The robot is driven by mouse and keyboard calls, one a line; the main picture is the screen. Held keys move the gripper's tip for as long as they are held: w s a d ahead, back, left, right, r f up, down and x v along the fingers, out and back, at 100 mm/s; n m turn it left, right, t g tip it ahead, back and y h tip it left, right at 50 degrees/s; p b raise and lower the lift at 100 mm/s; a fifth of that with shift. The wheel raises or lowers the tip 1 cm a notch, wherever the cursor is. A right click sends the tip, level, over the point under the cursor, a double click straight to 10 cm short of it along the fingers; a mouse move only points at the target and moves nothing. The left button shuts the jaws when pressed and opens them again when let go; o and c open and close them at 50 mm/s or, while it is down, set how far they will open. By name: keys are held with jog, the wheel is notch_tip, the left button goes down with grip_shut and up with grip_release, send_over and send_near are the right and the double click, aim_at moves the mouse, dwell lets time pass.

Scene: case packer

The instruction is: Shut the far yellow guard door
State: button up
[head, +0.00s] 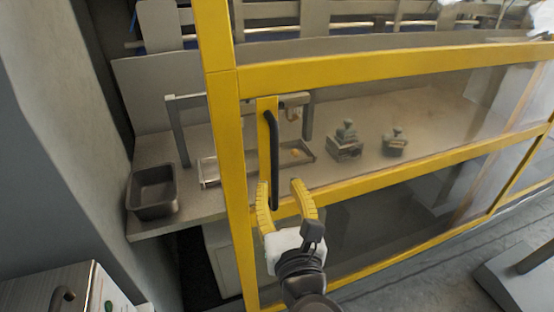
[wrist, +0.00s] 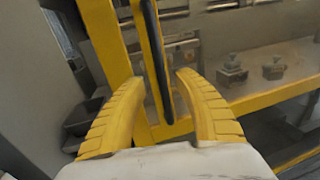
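The yellow guard door (head: 400,72) has a yellow frame with clear panels and spans the middle and right of the head view. Its black upright bar handle (head: 273,150) is on a yellow plate near the left upright. The handle also shows in the wrist view (wrist: 157,55). My gripper (head: 280,184) is open at the handle's lower end, with one yellow finger on each side of it. In the wrist view, the handle runs between the spread fingers (wrist: 160,78), with gaps visible. I cannot tell whether the handle is deep enough to lie between the fingertips.
Behind the clear panel, a counter (head: 345,175) holds a shallow tray (head: 225,170) and two small dark stamp-like objects (head: 344,142) (head: 394,143). A dark open bin (head: 152,190) sits at the counter's left end. A grey wall (head: 60,130) closes the left side. Grey floor (head: 440,270) is at lower right.

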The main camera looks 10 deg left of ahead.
aim_at(275, 170)
jog(key=b+x, duration=0.1)
jog(key=x, duration=0.5)
jog(key=shift+w, duration=0.3)
grip_shut()
